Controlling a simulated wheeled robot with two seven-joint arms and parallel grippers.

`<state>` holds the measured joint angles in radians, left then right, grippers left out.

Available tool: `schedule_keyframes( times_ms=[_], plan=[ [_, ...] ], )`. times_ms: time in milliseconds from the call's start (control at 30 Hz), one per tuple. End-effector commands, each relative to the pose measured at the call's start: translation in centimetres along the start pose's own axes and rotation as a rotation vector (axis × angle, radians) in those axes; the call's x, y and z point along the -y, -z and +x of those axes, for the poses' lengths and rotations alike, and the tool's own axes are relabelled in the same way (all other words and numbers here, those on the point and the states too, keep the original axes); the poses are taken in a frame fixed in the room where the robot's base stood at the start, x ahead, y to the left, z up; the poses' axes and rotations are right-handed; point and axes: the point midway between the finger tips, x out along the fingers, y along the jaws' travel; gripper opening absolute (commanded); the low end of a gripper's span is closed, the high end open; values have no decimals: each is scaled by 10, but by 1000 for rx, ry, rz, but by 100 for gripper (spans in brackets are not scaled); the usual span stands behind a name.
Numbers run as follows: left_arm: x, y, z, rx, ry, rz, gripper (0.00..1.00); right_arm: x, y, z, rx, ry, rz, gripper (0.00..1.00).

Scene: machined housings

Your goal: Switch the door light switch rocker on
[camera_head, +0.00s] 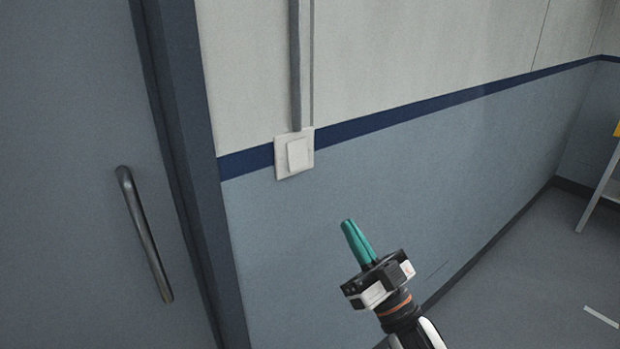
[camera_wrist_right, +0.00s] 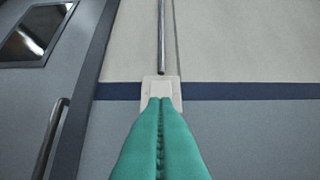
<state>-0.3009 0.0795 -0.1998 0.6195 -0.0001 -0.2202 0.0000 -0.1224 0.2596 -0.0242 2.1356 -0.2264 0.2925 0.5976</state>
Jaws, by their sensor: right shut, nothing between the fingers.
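The light switch is a white square plate (camera_head: 279,172) with a pale rocker (camera_head: 297,154), mounted on the wall beside the door frame. My right gripper (camera_head: 347,223) has green fingers, shut and empty. In the head view it is below and to the right of the switch, apart from it. In the right wrist view the shut fingertips (camera_wrist_right: 160,100) overlap the lower part of the rocker (camera_wrist_right: 160,89), and the plate (camera_wrist_right: 148,85) shows around them. I cannot tell the rocker's tilt. My left gripper is not in view.
A grey door (camera_head: 70,150) with a metal bar handle (camera_head: 145,235) stands at the left, edged by a dark frame (camera_head: 190,150). A conduit (camera_head: 295,65) runs down the wall to the switch.

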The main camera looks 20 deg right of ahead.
Motion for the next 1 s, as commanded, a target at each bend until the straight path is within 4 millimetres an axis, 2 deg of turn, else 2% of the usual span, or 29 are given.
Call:
schedule_keyframes(
  times_ms=[367,567,867,1000],
  plan=[
    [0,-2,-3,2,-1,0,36,0,0,5,-1,2,-1,0],
    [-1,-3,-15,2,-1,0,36,1,-2,37,0,1,-2,0],
    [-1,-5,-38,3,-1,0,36,1,-2,102,0,1,-2,0],
    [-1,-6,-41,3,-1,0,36,1,15,116,-4,4,1,0]
  ],
)
